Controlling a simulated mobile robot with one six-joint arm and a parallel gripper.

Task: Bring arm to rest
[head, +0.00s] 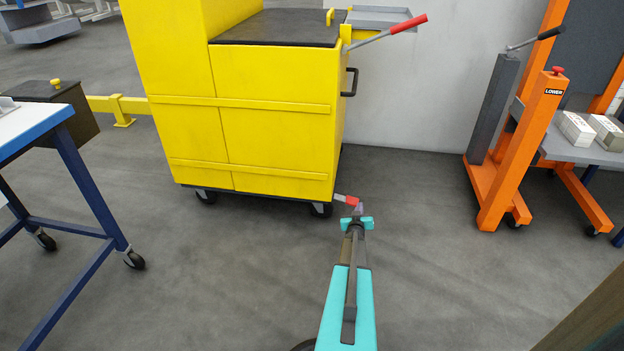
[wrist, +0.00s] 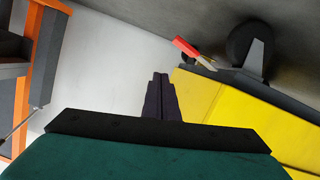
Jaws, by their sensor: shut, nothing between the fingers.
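My gripper (head: 358,209) is at the end of my teal arm, low in the middle of the head view. It points away from me toward the lower right corner of the yellow cart (head: 268,135). In the wrist view its two dark fingers (wrist: 160,84) are together and hold nothing. A small red pedal (head: 346,200) at the foot of the cart shows right by the fingertips in the head view. In the wrist view the red pedal (wrist: 186,47) is apart from the fingers, above and to their right. I cannot tell the exact distance to it.
A blue-legged table (head: 78,170) on castors stands at the left. An orange stacker (head: 520,155) with newspaper bundles (head: 576,128) stands at the right. A red-tipped lever (head: 405,25) sticks out from the cart's top. The grey floor (head: 240,270) between them is clear.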

